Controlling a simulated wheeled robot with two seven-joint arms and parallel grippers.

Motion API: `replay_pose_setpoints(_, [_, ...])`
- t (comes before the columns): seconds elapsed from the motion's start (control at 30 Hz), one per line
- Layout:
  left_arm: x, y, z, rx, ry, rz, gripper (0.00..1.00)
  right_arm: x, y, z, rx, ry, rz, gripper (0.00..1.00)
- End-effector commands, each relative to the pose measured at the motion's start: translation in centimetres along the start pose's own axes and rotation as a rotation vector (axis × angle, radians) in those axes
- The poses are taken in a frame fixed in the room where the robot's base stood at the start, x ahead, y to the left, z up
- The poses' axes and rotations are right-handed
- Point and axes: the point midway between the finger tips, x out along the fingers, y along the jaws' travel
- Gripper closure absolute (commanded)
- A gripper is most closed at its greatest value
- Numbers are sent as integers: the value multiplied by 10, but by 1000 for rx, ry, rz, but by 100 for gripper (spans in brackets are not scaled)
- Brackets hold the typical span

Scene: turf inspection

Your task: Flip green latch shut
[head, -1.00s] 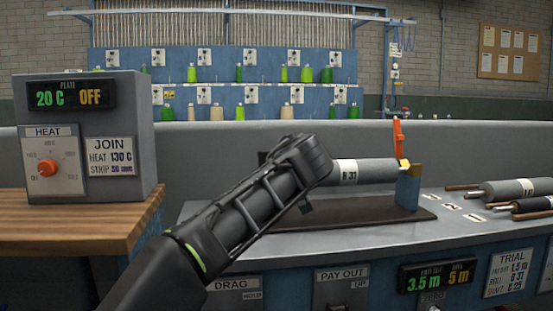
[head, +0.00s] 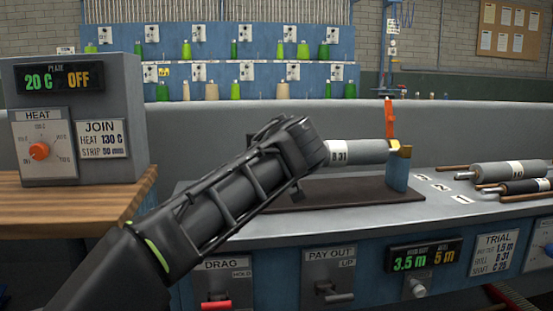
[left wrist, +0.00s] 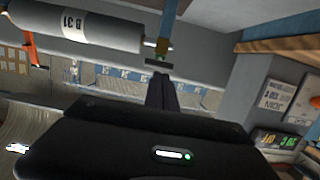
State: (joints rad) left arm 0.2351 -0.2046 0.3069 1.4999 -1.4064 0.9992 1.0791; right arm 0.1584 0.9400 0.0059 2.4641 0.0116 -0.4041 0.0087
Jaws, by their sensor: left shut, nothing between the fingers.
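My left gripper (head: 296,142) is in front of the left end of a grey roll (head: 360,151) marked B 31. Its own body hides its fingertips in the head view. In the left wrist view its fingers (left wrist: 163,91) are shut and empty, just below the near roll support (left wrist: 168,22). No clearly green latch shows in the head view. An orange latch (head: 390,118) stands upright at the right support (head: 398,170). My right gripper is not in view.
A heater box (head: 75,120) stands on a wooden top (head: 85,200) at the left. A dark mat (head: 340,191) lies under the roll. Spare rolls (head: 512,174) lie at the right. Several controls line the bench front. Low grey wall (head: 220,125) runs behind.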

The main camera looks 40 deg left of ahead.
Motion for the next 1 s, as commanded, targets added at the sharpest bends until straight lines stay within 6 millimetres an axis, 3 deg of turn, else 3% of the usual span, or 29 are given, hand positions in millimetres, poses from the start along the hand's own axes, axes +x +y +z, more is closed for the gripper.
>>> replay_pose_setpoints(0.1, [-18,0,16,1,3,3,100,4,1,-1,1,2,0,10])
replay_pose_setpoints(0.3, [-34,1,29,-1,3,4,100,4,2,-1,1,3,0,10])
replay_pose_setpoints(1.0, [-36,1,30,-2,4,4,100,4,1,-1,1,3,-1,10])
